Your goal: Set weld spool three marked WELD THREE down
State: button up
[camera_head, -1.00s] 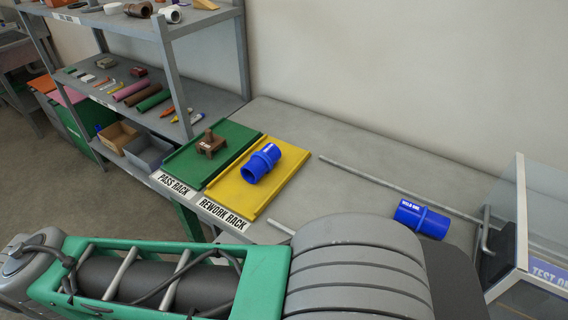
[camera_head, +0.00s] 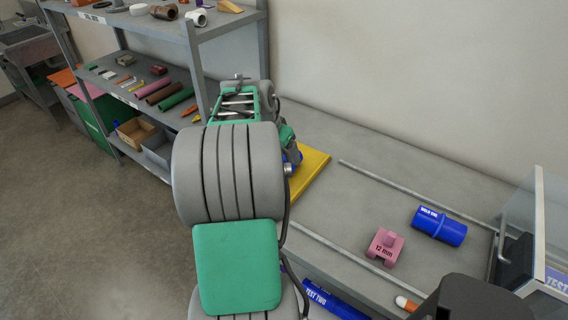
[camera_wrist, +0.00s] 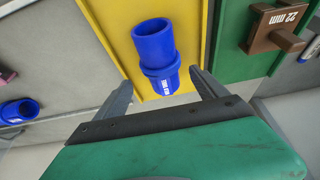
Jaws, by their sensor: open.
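A blue spool (camera_wrist: 156,50) with a raised collar lies on the yellow rework rack (camera_wrist: 112,22) in the wrist view. Its white marking is too small to read surely. My gripper (camera_wrist: 160,80) is open, with a finger on each side of the spool's near end; I cannot tell whether either touches it. In the head view my arm hides the gripper and nearly all of this spool. A second blue spool (camera_head: 439,226) lies on the grey table; its label seems to read WELD ONE.
A brown 22 mm block (camera_wrist: 275,30) sits on the green pass rack (camera_wrist: 232,45) beside the yellow one. A pink 12 mm block (camera_head: 385,247) and a metal rail (camera_head: 420,202) are on the table. A grey shelf (camera_head: 180,100) stands at left.

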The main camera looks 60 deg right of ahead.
aim_at(285, 161)
jog(key=p+x, duration=0.1)
jog(key=x, duration=0.6)
jog(key=shift+w+d+p, duration=0.1)
jog(key=shift+d+p, duration=0.05)
jog(key=shift+p, duration=0.2)
jog(key=c, duration=1.5)
jog(key=shift+r, duration=0.1)
jog(key=shift+c, duration=1.2)
